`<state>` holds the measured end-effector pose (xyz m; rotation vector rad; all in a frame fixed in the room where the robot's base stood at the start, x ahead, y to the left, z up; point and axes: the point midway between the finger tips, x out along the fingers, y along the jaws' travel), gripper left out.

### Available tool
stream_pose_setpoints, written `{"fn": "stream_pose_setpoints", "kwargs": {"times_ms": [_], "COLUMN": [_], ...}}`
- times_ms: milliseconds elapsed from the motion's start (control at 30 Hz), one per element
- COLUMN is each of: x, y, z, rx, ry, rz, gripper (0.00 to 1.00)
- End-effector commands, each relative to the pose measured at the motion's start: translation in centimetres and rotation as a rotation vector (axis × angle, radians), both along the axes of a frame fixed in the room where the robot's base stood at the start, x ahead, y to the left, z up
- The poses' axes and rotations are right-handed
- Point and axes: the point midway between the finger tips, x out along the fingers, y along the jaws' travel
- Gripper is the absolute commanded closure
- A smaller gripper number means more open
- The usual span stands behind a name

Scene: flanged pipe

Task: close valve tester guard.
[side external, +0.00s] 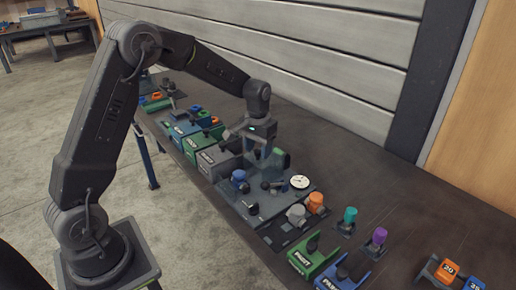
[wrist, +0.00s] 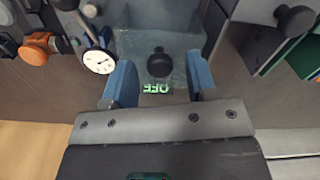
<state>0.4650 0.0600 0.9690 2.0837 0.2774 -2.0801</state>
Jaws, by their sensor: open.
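The valve tester (side external: 258,203) is a grey-blue plate on the bench, carrying a blue valve (side external: 239,177) and a white dial gauge (side external: 300,182). The gauge also shows in the wrist view (wrist: 99,62). In the wrist view a translucent panel (wrist: 184,45), which looks like the guard, has a black knob (wrist: 159,62) and green lettering beside it. My gripper (side external: 262,154) is over the far side of the tester. In the wrist view its blue fingers (wrist: 160,76) are open on either side of the knob, with gaps visible. Whether the guard is raised is unclear.
Grey boxes (side external: 220,160) stand left of the tester, close to my gripper. An orange valve (side external: 315,201) and a grey one (side external: 296,214) sit at its right. Green (side external: 318,258) and blue labelled holders lie nearer the front. The bench behind, towards the wall, is mostly clear.

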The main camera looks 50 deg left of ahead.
Motion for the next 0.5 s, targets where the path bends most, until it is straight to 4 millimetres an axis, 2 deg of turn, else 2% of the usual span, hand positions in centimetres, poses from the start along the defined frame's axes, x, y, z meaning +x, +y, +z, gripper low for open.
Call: {"fn": "stream_pose_setpoints", "kwargs": {"times_ms": [300,500], "x": [-0.02,-0.01], "y": [0.00,0.00], "z": [-0.29,-0.26], "rx": [0.000,0.000], "ry": [0.001,0.000], "rz": [0.000,0.000], "gripper": [0.48,0.67]}}
